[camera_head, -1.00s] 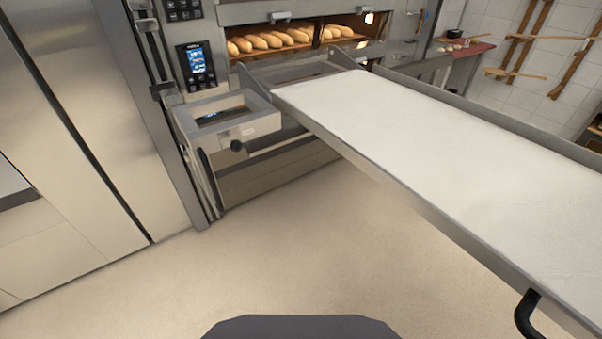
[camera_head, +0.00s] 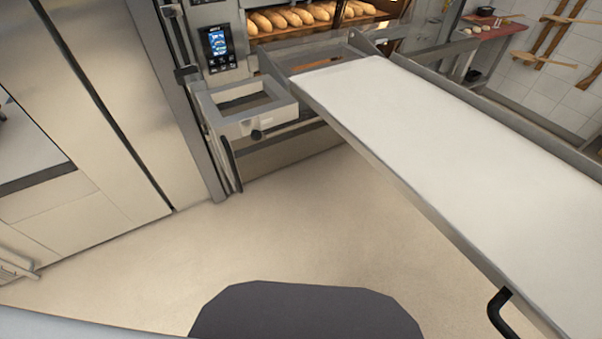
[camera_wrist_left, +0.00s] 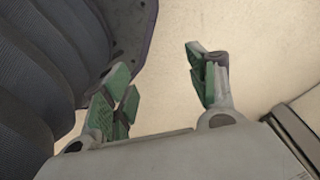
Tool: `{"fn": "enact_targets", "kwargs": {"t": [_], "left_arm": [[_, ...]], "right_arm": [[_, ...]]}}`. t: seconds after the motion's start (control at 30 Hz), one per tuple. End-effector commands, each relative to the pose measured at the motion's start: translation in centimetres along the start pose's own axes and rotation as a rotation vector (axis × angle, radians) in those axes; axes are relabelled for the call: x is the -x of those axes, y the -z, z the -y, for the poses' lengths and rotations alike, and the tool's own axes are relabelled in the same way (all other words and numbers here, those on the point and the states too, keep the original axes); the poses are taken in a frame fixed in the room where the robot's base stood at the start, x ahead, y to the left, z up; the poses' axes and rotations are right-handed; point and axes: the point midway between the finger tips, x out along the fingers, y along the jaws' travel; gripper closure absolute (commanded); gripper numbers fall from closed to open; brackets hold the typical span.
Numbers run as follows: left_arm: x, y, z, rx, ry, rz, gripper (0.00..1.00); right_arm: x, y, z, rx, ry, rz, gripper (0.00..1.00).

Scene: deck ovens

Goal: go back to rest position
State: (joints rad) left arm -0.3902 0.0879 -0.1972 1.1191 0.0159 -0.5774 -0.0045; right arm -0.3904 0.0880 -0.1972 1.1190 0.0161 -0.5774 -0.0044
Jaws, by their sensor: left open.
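My left gripper (camera_wrist_left: 160,95) is open and empty in the left wrist view, its two green-padded fingers spread apart. Plain beige floor shows beyond the fingers, and a dark ribbed part of my own body fills the left side of that view. Neither gripper shows in the head view. My right gripper is in no view.
The deck oven with baguettes (camera_head: 300,18) and a control panel (camera_head: 218,48) stands at the back. A long white loader belt (camera_head: 450,140) with a black handle (camera_head: 499,315) runs along the right. A metal cabinet (camera_head: 90,120) stands left. The floor (camera_head: 290,235) between is clear.

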Motion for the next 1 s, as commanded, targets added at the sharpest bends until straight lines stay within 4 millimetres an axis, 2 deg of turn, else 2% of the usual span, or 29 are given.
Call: {"fn": "enact_targets", "kwargs": {"t": [0.03,0.37,1.0], "left_arm": [[0.6,-0.6,0.1,0.0,0.001,0.006,0.42],[1.6,-4.2,0.5,-0.003,0.008,0.021,0.42],[4.7,-11.3,1.3,-0.008,0.019,0.05,0.42]], "right_arm": [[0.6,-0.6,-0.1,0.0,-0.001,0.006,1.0],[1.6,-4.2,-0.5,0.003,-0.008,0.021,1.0],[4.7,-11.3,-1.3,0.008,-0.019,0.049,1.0]]}}
